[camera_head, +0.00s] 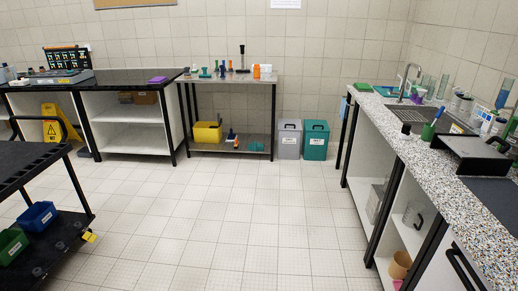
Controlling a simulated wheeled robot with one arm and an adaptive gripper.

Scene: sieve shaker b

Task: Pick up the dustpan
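I cannot make out a dustpan for certain. A small flat teal object (257,147), which may be the dustpan, lies at the right end of the low shelf of the middle table (228,77) against the back wall. It is too small to tell its shape. Left of it on the same shelf stand a small blue and orange item (232,135) and a yellow bucket (207,132). My gripper is not in this view.
A grey bin (289,140) and a teal bin (316,141) stand right of that table. A black cart (28,155) is at left, a yellow wet-floor sign (58,122) behind it. A speckled counter (440,175) runs along the right. The tiled floor (220,215) between is clear.

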